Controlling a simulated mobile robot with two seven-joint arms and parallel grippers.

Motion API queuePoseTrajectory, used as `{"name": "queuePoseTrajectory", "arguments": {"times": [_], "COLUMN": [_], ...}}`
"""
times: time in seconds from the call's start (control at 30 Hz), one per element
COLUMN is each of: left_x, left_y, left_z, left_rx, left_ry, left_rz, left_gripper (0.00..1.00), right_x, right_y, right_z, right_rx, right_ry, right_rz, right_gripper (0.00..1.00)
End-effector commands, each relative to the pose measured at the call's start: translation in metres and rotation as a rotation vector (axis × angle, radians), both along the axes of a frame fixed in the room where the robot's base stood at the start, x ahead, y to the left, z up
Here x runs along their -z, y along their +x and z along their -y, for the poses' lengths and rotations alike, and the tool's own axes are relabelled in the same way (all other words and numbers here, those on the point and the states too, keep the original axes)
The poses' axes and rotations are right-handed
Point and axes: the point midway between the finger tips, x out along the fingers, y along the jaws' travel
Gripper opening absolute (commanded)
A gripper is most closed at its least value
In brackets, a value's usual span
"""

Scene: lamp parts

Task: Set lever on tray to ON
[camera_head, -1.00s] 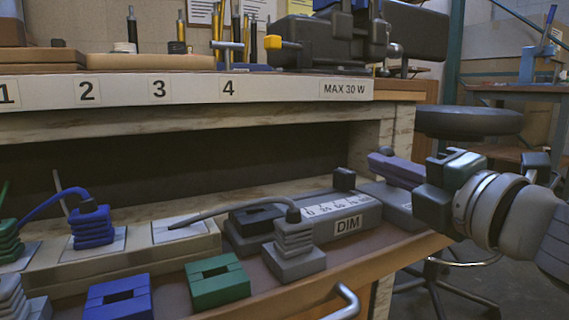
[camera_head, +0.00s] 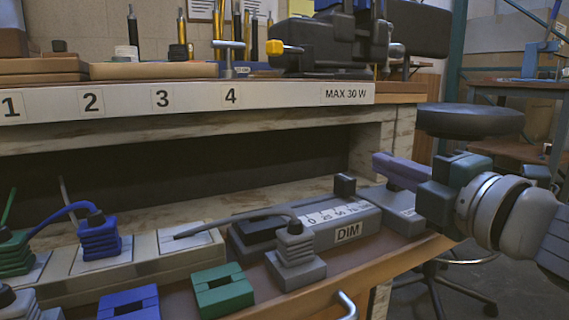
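A lavender lever (camera_head: 398,168) slants above a grey block (camera_head: 407,214) at the right end of the tray-like shelf (camera_head: 262,268). A small pale marking on the block is too small to read, so I cannot tell the lever's setting from it. My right gripper (camera_head: 440,190) is at the lever's right end, touching or just in front of it. It hides that end and part of the block. Its fingers are not clear enough to show whether they are open or shut. My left gripper is not in view.
Left of the lever block stands a grey DIM slider box (camera_head: 350,234) with a dark knob (camera_head: 345,184). A grey plug (camera_head: 296,258), a green block (camera_head: 222,290) and a power strip (camera_head: 160,262) lie further left. The numbered shelf edge (camera_head: 195,97) overhangs behind.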

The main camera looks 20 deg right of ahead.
Motion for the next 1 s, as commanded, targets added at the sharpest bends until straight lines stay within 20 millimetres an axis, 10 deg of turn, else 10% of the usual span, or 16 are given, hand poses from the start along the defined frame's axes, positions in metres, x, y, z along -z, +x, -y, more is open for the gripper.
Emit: {"name": "queuePoseTrajectory", "arguments": {"times": [1.0], "left_x": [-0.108], "left_y": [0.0], "left_z": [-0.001], "left_rx": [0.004], "left_ry": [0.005], "left_rz": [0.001], "left_gripper": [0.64], "right_x": [-0.03], "right_y": [0.004], "right_z": [0.051], "right_rx": [0.006], "right_ry": [0.752], "right_rz": [-0.06], "right_gripper": [0.0]}}
